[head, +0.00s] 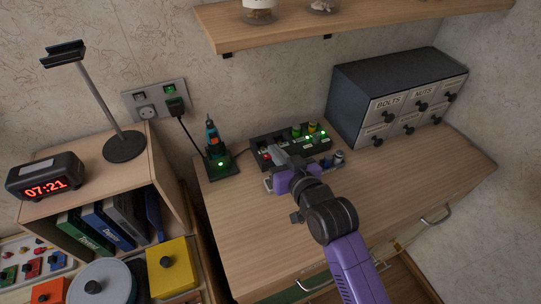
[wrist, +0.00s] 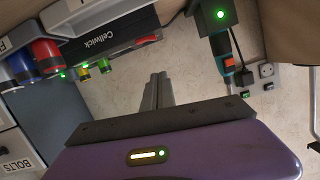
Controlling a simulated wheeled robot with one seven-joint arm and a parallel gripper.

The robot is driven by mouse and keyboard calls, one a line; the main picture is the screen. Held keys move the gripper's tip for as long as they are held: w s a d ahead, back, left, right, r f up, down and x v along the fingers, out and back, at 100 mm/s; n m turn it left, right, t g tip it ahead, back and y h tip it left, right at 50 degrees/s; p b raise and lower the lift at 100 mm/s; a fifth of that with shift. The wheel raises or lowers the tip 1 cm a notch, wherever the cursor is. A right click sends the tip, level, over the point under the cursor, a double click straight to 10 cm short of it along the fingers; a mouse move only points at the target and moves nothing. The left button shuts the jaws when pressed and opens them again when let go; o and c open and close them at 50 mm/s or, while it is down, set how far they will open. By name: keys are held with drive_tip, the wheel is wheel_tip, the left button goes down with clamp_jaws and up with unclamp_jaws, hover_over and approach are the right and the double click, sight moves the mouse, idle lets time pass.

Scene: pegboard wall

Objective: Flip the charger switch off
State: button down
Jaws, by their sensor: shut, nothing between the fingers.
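The wall plate (head: 134,104) is on the back wall, with two switches above its sockets. The right switch (head: 169,89) glows green above a black plug (head: 176,107). A cord runs from this plug down to the charger (head: 222,168), which stands on the desk with a green light lit and a blue and orange tool (head: 211,133) upright in it. In the wrist view the charger (wrist: 220,14) and the wall plate (wrist: 266,71) appear upside down at upper right. My gripper (head: 276,153) is shut and empty, in front of the battery rack, apart from the switch; its fingers (wrist: 157,92) show centrally.
The black battery rack (head: 262,142), marked Cellwick in the wrist view, has several coloured cells and lights. A drawer cabinet (head: 353,104) stands at the desk's right. A shelf (head: 290,33) overhangs the desk. A lamp (head: 124,147) and clock (head: 45,177) stand at left.

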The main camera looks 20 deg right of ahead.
sight(270, 158)
drive_tip(key=w+f, duration=0.2)
drive_tip(key=shift+w+a+f, duration=0.15)
drive_tip(key=shift+w+f, duration=0.15)
drive_tip(key=shift+a+f+p, duration=0.15)
drive_tip(key=shift+f+p, duration=0.15)
drive_tip(key=shift+f, duration=0.7)
